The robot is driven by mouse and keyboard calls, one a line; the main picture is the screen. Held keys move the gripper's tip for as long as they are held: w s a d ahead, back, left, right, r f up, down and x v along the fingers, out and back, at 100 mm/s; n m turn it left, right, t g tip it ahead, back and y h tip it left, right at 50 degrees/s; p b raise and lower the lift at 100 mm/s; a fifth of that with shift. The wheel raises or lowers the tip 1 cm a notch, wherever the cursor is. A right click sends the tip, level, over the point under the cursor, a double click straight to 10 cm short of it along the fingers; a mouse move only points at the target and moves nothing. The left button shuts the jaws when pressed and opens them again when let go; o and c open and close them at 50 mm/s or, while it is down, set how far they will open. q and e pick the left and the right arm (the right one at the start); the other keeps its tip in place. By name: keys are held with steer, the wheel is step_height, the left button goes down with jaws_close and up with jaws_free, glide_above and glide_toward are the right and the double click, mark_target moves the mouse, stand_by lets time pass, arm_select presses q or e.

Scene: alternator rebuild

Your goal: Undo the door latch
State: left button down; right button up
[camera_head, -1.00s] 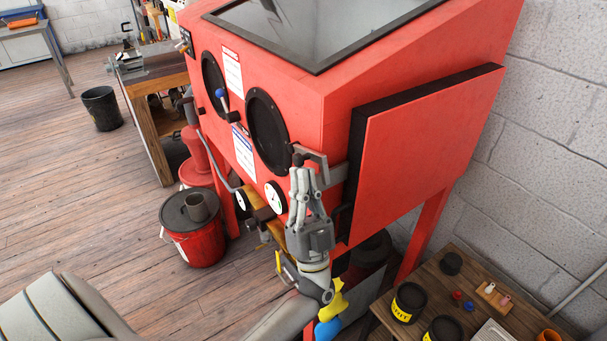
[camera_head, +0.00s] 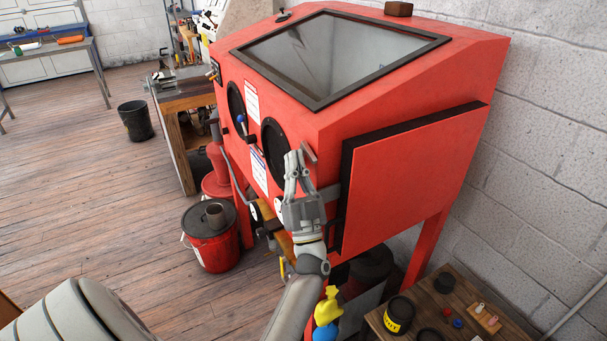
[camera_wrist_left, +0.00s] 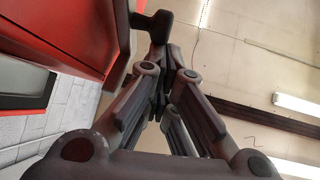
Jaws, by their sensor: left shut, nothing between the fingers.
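The red cabinet (camera_head: 385,95) has a thick side door (camera_head: 415,180) with a black edge, lying along its right side. A grey latch strap (camera_head: 331,193) shows between the corner and the door edge. My left gripper (camera_head: 293,156) points up in front of the corner, shut and empty, its fingertips just left of the lever. In the left wrist view a dark handle end (camera_wrist_left: 153,25) is just beyond the fingertips (camera_wrist_left: 160,58); contact cannot be told. My right gripper is out of view.
Black round glove ports (camera_head: 275,145) and a blue-knobbed lever (camera_head: 241,121) are on the cabinet front. A red bucket (camera_head: 210,249) stands on the floor at left. A small wooden table (camera_head: 455,290) with black jars is at lower right. A concrete wall rises at right.

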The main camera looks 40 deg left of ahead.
arm_select(q)
steer(key=shift+w+a+r+n+g+p, duration=0.15)
steer(key=shift+w+a+r+g+p, duration=0.05)
steer(key=shift+a+p, duration=0.2)
steer(key=shift+w+a+r+n+g+p, duration=0.15)
steer(key=shift+w+a+r+g+p, duration=0.05)
steer(key=shift+a+p, duration=0.2)
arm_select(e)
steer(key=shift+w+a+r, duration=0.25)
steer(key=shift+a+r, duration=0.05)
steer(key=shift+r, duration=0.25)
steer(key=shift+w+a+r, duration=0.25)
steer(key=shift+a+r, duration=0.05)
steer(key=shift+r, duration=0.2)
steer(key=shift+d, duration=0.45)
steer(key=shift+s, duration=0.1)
